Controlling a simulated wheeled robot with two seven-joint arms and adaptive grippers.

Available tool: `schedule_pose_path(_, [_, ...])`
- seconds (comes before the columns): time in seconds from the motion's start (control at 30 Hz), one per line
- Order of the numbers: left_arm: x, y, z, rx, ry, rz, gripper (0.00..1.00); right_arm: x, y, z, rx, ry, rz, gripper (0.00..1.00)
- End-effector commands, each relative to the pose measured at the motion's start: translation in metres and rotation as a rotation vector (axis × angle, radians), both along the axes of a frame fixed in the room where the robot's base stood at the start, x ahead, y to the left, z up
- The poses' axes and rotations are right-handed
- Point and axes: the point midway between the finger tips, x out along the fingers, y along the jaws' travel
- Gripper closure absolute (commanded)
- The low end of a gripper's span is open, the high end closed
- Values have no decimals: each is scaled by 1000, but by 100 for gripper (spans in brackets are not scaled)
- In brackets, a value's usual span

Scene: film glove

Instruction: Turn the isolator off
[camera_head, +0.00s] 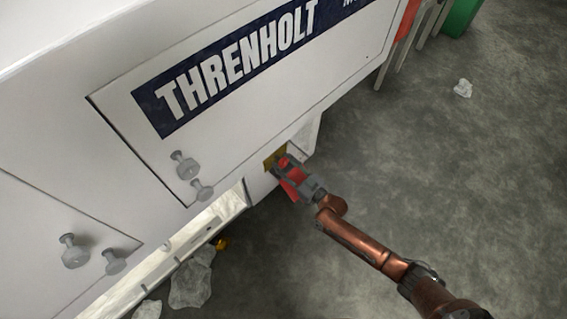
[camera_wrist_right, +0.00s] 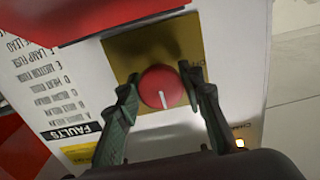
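The isolator is a round red knob (camera_wrist_right: 161,87) with a white pointer line, on a yellow plate (camera_wrist_right: 122,50) on the machine's side. In the wrist view the pointer line runs toward the picture's bottom, tilted slightly right. In the head view the right gripper (camera_head: 281,161) is at the yellow plate (camera_head: 268,163) and largely hides the knob. My left gripper is out of view.
The white machine (camera_head: 60,130) with its THRENHOLT panel fills the left. Several grey knobs (camera_head: 74,252) stick out of its front. A FAULTS label (camera_wrist_right: 75,131) is beside the plate. Crumpled film (camera_head: 190,281) lies on the floor below. The grey floor at right is mostly clear.

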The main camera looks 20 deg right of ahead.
Motion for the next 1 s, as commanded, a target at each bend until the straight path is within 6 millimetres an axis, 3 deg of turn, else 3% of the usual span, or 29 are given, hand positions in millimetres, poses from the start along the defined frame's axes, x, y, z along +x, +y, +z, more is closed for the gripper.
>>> schedule_pose_path(0.3, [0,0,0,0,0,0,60,0,0,0,0,1,0,89])
schedule_pose_path(0.67, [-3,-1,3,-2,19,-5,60,0,0,1,-60,-21,1,89])
schedule_pose_path(1.0, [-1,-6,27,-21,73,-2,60,0,0,1,-298,-107,1,89])
